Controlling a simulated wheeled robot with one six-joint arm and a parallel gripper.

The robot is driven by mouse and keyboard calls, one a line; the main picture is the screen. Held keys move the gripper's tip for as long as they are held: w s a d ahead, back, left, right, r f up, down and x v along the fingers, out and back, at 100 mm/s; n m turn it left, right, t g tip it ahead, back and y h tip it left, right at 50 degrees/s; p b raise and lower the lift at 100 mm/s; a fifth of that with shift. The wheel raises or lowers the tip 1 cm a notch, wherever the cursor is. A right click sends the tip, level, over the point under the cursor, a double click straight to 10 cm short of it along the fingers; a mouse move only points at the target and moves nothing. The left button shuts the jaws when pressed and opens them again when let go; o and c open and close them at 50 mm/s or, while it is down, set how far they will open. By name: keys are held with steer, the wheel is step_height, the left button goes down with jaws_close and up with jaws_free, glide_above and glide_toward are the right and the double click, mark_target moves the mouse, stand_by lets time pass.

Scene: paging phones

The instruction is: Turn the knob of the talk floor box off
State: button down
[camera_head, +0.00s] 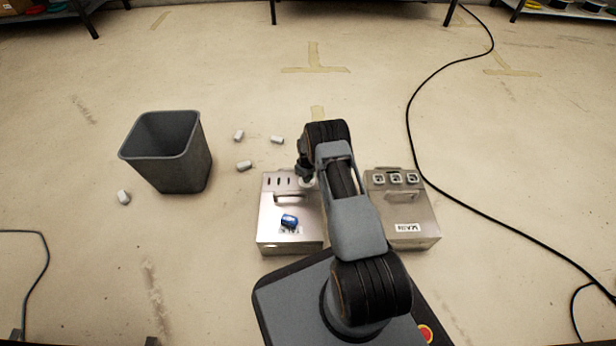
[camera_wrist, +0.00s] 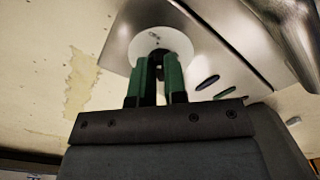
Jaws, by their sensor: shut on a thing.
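The left metal floor box (camera_head: 268,238) stands on the floor; its label is partly covered and I cannot read it. A round white dial plate (camera_head: 309,183) shows at its upper right corner, partly hidden by my arm. In the wrist view the dial plate (camera_wrist: 162,40) is close, behind the fingertips. My gripper (camera_head: 304,172) reaches down to it. In the wrist view my gripper (camera_wrist: 158,65) has its green fingers shut on the dark knob (camera_wrist: 153,72) in front of the plate. The knob is mostly hidden between the fingers, and its setting cannot be read.
A blue object (camera_head: 289,220) lies on the left box, over its label. A second metal box (camera_head: 425,236), labelled MAIN, stands at right. A grey bin (camera_head: 186,172) and several small pale blocks (camera_head: 244,166) are at left. A black cable (camera_head: 463,212) runs along the right.

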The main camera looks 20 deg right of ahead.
steer(key=c, duration=1.2)
jaws_free()
steer(key=shift+o, duration=0.2)
step_height(320, 180, up, 14)
steer(key=p, duration=0.6)
